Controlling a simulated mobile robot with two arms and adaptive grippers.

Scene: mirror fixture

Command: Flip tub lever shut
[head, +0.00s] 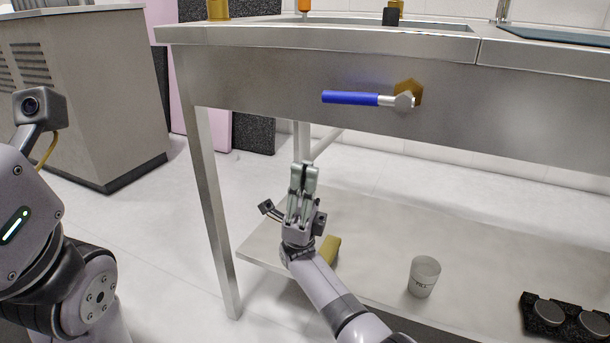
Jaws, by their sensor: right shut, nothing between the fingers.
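The lever (352,97) has a blue handle and a metal stem. It lies horizontal, pointing left from a brass hexagonal fitting (408,91) on the steel front panel of a sink table. My right gripper (303,168) is shut and empty, pointing up. In the picture it is below and to the left of the blue handle, apart from it. My left arm shows at the left edge, but its gripper is outside the view.
The steel table (210,190) has a left leg and a lower shelf (375,215). A metal cabinet (90,90) stands left.

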